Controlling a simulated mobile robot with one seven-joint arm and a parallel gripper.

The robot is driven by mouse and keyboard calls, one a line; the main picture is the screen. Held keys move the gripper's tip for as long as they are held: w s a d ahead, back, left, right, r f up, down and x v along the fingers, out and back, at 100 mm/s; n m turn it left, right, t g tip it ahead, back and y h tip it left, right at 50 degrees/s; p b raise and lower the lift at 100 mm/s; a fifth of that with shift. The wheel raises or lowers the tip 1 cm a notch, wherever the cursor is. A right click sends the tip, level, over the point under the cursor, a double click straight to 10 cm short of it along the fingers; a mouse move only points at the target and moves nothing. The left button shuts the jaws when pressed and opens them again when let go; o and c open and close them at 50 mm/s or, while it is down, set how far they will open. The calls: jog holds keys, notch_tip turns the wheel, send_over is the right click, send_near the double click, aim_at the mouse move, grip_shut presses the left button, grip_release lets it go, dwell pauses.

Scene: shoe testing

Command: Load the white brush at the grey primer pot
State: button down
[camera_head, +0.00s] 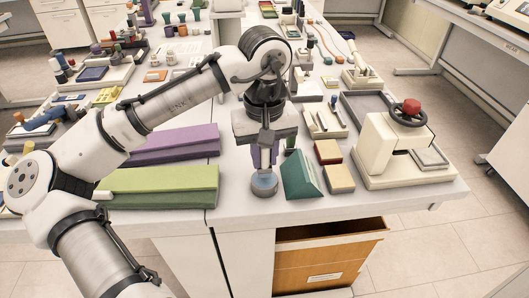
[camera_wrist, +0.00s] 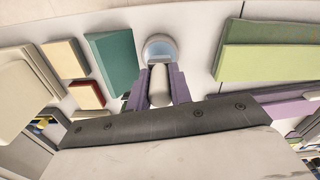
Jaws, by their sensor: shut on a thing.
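My gripper (camera_head: 264,162) has purple fingers and points down, directly over a small round pot near the front edge of the table. In the wrist view its fingers (camera_wrist: 160,78) are shut on the white brush (camera_wrist: 159,88), whose pale rounded handle shows between them. The pot (camera_head: 264,186) has a grey rim and a light blue inside; it also shows in the wrist view (camera_wrist: 160,43), just beyond the fingertips. The brush's lower end is hidden, so I cannot tell whether it touches the pot's contents.
A green wedge block (camera_head: 303,175) stands close to the pot's right. Red (camera_head: 328,152) and cream (camera_head: 339,179) blocks and a white press with a handwheel (camera_head: 391,150) lie further right. Green (camera_head: 160,185) and purple (camera_head: 175,145) long blocks lie left. A wooden drawer (camera_head: 328,262) is open below.

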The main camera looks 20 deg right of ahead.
jog(key=shift+r+p, duration=2.55)
jog(key=shift+r, duration=0.3)
jog(key=shift+f, duration=0.1)
